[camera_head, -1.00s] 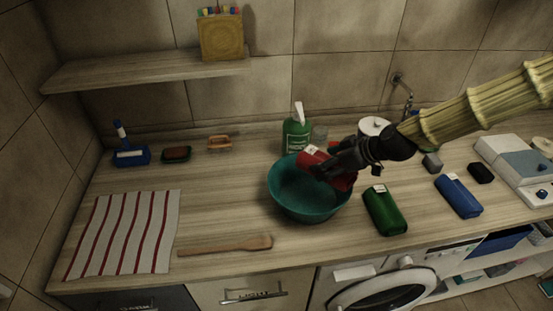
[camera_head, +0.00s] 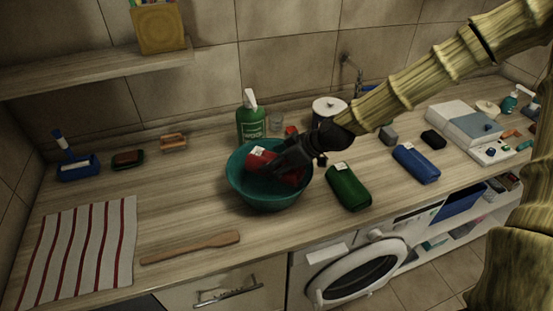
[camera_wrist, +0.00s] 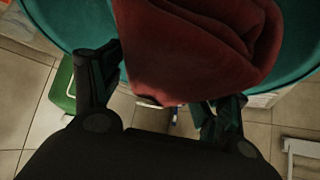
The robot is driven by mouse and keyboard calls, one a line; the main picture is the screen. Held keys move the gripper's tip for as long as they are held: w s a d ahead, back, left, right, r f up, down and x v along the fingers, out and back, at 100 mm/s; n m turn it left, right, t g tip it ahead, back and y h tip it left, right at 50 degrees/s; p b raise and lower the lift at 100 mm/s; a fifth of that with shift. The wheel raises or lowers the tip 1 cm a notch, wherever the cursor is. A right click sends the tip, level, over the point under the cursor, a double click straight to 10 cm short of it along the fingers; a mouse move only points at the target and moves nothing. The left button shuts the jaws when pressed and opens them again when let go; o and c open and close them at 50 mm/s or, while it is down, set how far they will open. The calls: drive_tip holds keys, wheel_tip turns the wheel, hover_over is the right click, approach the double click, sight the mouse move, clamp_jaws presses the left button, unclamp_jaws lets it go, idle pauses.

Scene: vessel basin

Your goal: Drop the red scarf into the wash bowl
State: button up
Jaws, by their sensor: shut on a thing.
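The red scarf (camera_head: 262,160) is a rolled red bundle with a white label. My gripper (camera_head: 283,168) is shut on it and holds it at the mouth of the teal wash bowl (camera_head: 252,196). In the wrist view the scarf (camera_wrist: 195,45) fills the space between the fingers, with the bowl's teal wall (camera_wrist: 298,38) behind it. The gripper hides part of the scarf in the head view. I cannot tell whether the scarf touches the bowl's inside.
A green rolled cloth (camera_head: 348,188) lies just right of the bowl, and a blue one (camera_head: 416,163) farther right. A green bottle (camera_head: 250,125) stands behind the bowl. A wooden paddle (camera_head: 190,247) and striped towel (camera_head: 78,250) lie to the left.

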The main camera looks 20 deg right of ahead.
sight(304, 169)
drive_tip(key=o, duration=1.3)
drive_tip(key=shift+v, duration=5.8)
drive_tip(key=shift+d+r, duration=0.1)
